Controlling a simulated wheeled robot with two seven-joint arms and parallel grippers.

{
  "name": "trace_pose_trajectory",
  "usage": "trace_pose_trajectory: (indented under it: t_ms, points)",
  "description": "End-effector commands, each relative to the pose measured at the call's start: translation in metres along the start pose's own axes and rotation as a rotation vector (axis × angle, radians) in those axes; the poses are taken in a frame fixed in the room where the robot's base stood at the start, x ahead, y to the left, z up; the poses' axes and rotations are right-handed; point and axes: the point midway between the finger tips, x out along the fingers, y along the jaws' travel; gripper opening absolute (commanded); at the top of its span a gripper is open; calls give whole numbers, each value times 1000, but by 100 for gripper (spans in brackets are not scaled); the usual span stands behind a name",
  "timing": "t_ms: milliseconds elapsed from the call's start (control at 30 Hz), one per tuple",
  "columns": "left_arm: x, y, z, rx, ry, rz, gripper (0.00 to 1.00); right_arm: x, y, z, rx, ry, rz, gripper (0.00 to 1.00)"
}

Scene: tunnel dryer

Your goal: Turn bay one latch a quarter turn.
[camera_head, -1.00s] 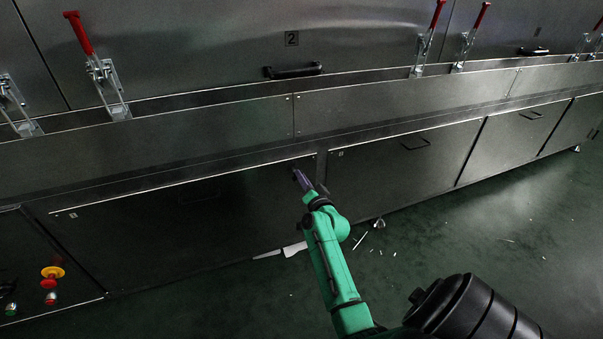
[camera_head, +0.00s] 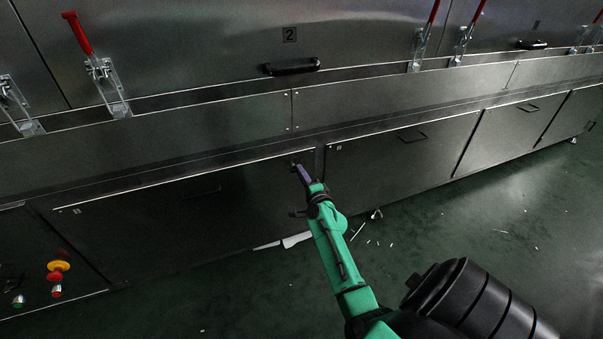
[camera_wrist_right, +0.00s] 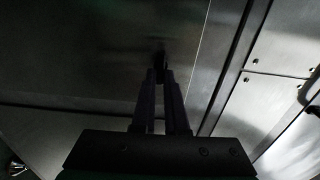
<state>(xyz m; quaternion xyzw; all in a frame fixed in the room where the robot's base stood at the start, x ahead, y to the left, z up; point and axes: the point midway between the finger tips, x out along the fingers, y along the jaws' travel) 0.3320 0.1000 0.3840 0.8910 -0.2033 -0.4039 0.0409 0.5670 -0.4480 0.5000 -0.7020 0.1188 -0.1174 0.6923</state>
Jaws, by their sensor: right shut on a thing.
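The bay one latch (camera_wrist_right: 160,55) is a small dark piece on the lower metal panel, seen just beyond my fingertips in the right wrist view. In the head view the latch (camera_head: 293,164) sits near the upper right corner of the panel (camera_head: 235,205), and is too small and dark to read its angle. My right gripper (camera_head: 302,172) reaches it from the front right. In the right wrist view the right gripper's fingers (camera_wrist_right: 160,78) are close together, shut on the latch, hiding part of it. My left gripper is not in view.
A neighbouring panel (camera_head: 395,150) with a black handle is to the right. Red-handled toggle clamps (camera_head: 100,70) stand along the ledge above. An emergency stop button (camera_head: 57,268) is at lower left. White scraps (camera_head: 290,241) lie on the dark green floor.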

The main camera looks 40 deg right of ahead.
Motion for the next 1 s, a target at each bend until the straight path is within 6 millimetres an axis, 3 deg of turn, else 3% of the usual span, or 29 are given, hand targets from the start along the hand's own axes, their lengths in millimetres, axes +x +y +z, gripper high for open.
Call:
trace_pose_trajectory:
  t_ms: [533, 600, 633, 1000]
  points:
    - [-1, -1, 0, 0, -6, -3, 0, 0, 0, -1, 31, 2, -1, 0]
    - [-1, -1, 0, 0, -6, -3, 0, 0, 0, -1, 30, 2, -1, 34]
    - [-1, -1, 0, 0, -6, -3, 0, 0, 0, -1, 30, 2, -1, 41]
    - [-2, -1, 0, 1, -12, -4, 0, -4, 0, 0, 28, 0, 1, 41]
